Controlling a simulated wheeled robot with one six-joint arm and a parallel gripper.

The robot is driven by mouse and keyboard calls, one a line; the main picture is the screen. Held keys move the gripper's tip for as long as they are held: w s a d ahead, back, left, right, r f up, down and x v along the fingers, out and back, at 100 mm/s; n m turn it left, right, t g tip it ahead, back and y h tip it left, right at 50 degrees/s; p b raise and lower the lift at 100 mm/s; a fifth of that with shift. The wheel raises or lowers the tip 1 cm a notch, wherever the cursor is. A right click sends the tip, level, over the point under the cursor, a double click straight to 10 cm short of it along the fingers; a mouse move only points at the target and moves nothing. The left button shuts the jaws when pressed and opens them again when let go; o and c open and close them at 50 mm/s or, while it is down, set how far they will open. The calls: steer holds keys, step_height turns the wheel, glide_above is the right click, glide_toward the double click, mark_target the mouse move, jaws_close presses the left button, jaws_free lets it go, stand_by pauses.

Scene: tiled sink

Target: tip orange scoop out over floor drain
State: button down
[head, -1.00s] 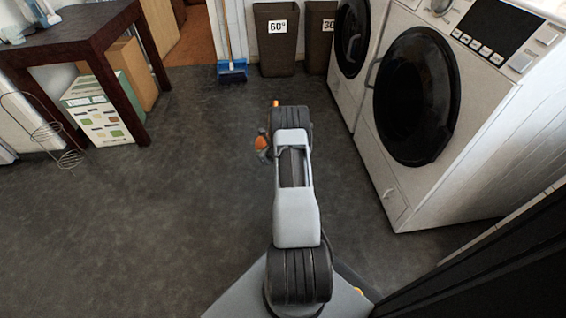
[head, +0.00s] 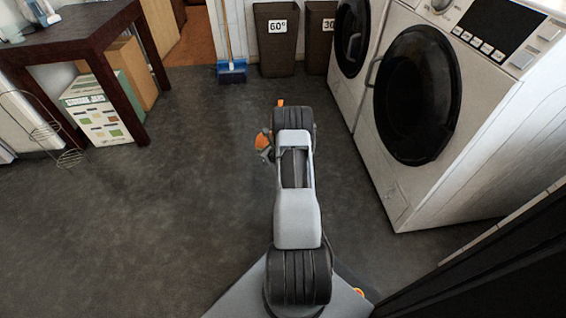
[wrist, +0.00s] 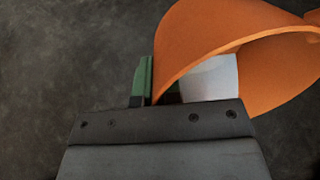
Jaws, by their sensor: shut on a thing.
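The orange scoop (wrist: 240,50) fills the upper right of the wrist view, its curved wall and rim running down to my gripper (wrist: 158,90). My gripper is shut on it; a green finger pad shows left of the scoop's lower edge. A pale patch shows under the rim; I cannot tell what it is. In the head view the scoop (head: 263,140) shows only as small orange bits beside and beyond my arm, which hides most of it and the gripper. No floor drain is visible in either view.
The dark grey floor (head: 150,210) is open to the left. White front-loading washers (head: 440,190) stand close on the right. A dark wooden table (head: 100,30) with boxes (head: 100,110) under it is at upper left. A blue dustpan (head: 232,70) and brown bins (head: 275,50) stand at the back.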

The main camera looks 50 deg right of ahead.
steer(key=shift+s+r+t+b, duration=0.15)
steer(key=shift+t+b, duration=0.35)
steer(key=shift+b, duration=0.25)
steer(key=shift+s+r+t, duration=0.2)
steer(key=shift+s+t, duration=0.05)
steer(key=shift+t, duration=0.05)
steer(key=shift+b, duration=0.35)
steer(key=shift+s, duration=0.2)
steer(key=shift+s+d+r+t+b, duration=0.15)
steer(key=shift+s+t+b, duration=0.55)
steer(key=shift+b, duration=0.55)
steer(key=shift+r+t, duration=0.25)
steer(key=shift+t, duration=0.05)
steer(key=shift+b, duration=0.35)
